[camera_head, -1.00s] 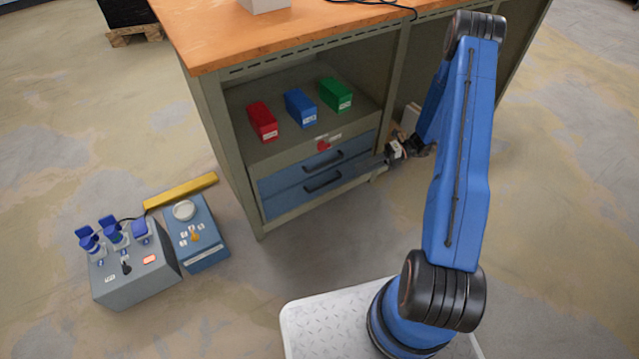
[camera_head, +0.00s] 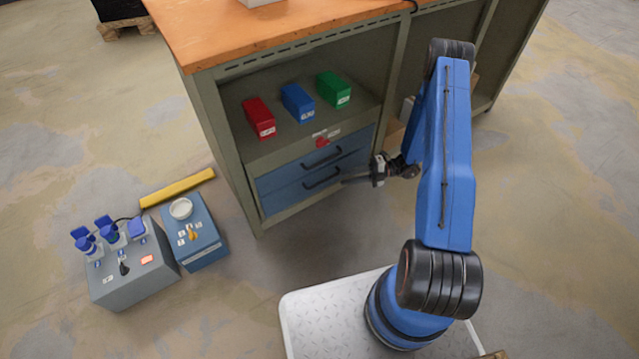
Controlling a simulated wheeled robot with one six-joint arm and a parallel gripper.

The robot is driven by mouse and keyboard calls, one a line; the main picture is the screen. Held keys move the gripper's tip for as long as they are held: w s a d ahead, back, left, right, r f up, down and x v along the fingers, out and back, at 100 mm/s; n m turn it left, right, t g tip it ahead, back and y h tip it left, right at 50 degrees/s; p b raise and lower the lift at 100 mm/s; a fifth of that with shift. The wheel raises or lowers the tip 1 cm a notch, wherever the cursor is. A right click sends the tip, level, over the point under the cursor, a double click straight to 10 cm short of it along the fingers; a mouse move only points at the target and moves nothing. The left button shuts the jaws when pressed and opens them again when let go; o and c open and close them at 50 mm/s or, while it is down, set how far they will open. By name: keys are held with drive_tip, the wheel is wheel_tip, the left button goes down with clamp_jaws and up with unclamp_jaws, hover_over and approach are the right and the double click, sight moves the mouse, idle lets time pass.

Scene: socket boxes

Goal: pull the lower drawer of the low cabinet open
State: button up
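The low cabinet (camera_head: 228,150) stands under the orange worktop. It has two blue drawers, one above the other, each with a dark bar handle. The lower drawer (camera_head: 284,199) looks shut, and its handle (camera_head: 322,178) is in clear view. The upper drawer (camera_head: 280,178) also looks shut, with a red knob or lock (camera_head: 322,141) above it. My gripper (camera_head: 346,180) is just right of the lower handle, at about its height in the picture, its fingers pointing left towards it.
Red (camera_head: 259,118), blue (camera_head: 298,103) and green (camera_head: 333,89) boxes sit on the shelf above the drawers. A grey socket box (camera_head: 135,272), a blue box (camera_head: 203,245) and a yellow bar (camera_head: 177,188) lie on the floor at left. The floor before the drawers is clear.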

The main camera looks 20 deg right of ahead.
sight(319, 183)
drive_tip(key=a, duration=0.8)
drive_tip(key=w+a+f, duration=0.1)
drive_tip(key=a, duration=0.2)
drive_tip(key=shift+a, duration=0.4)
drive_tip(key=shift+s, duration=0.1)
clamp_jaws()
